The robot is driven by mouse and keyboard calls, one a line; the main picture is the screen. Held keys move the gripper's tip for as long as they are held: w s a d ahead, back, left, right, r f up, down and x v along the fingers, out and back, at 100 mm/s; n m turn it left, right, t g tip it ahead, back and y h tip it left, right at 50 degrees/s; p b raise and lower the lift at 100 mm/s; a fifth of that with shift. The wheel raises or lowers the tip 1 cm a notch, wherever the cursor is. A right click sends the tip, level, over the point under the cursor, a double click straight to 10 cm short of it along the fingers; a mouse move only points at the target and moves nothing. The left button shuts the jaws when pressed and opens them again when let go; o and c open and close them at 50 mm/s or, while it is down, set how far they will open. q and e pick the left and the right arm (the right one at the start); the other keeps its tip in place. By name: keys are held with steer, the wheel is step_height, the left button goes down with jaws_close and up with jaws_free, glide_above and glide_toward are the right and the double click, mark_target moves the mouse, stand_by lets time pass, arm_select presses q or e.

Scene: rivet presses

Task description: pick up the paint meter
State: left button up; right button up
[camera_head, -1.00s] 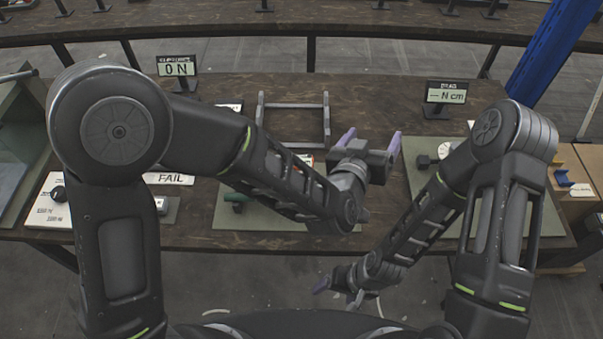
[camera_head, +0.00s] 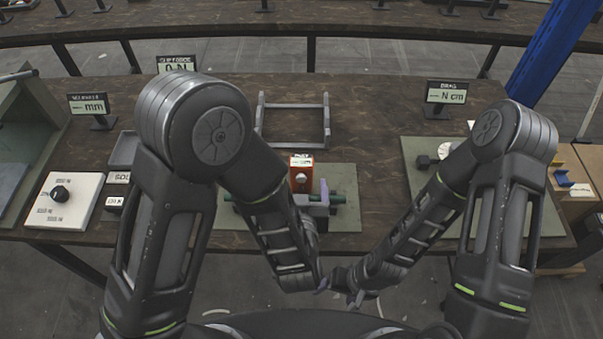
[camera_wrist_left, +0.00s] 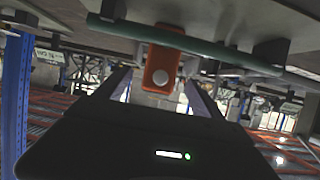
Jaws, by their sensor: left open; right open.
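The paint meter appears to be the small orange-red block with a white label (camera_head: 301,175), on the grey-green mat at the middle of the table. In the left wrist view an orange block with a round pale spot (camera_wrist_left: 161,72) shows between my left fingers, past a green rod. My left gripper (camera_head: 312,194) is open, just in front of the block in the head view. I cannot tell whether it touches the block; nothing is seen gripped. My right gripper (camera_head: 340,291) is open and empty, low in front of the table edge.
The green rod (camera_head: 338,199) lies across the mat (camera_head: 348,218) beside my left gripper. A grey frame (camera_head: 292,143) stands behind. A white panel with a black knob (camera_head: 75,212) is at left, display signs (camera_head: 447,95) stand farther back. Bare table lies right of the frame.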

mark_target(302, 180)
arm_select(q)
steer(key=x, duration=0.5)
steer(key=x, duration=0.5)
steer(key=shift+w, duration=0.1)
stand_by(0.6)
jaws_close()
step_height(302, 180, up, 10)
stand_by(1.2)
stand_by(0.5)
